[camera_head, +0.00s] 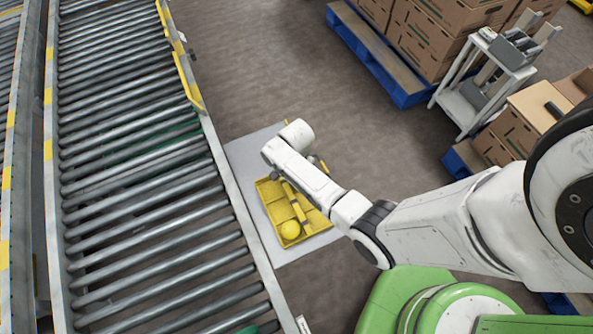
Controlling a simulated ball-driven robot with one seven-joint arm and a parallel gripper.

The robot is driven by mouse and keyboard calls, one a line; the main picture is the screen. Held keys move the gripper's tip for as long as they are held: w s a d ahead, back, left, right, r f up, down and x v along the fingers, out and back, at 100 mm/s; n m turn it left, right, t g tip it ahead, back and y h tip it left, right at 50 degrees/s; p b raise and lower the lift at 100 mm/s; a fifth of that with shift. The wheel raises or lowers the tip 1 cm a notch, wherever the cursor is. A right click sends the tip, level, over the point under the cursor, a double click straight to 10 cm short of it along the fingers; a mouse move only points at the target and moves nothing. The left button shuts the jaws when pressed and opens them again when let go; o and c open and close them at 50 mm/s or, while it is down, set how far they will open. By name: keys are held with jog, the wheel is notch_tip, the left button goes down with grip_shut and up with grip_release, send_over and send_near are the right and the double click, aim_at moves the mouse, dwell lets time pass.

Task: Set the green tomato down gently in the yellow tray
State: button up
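The yellow tray (268,206) lies on a pale grey surface beside the roller conveyor, partly covered by my arm. A round yellow fruit (290,229) sits in its near end. No green tomato can be made out. The white end of my arm reaches over the far right part of the tray. My gripper's fingers cannot be made out against the arm and the tray, so I cannot tell whether they are open or hold anything.
The roller conveyor (150,190) with its metal side rail runs along the left. Cardboard boxes (445,30) on a blue pallet (385,72) stand at the top right. A white cart (480,85) is to their right. Brown floor is clear between.

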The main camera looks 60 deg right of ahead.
jog(key=shift+f+b, duration=0.3)
jog(key=shift+f, duration=0.2)
jog(key=o, duration=0.8)
jog(key=shift+c, duration=1.4)
notch_tip(320, 180, up, 7)
jog(key=p, duration=0.7)
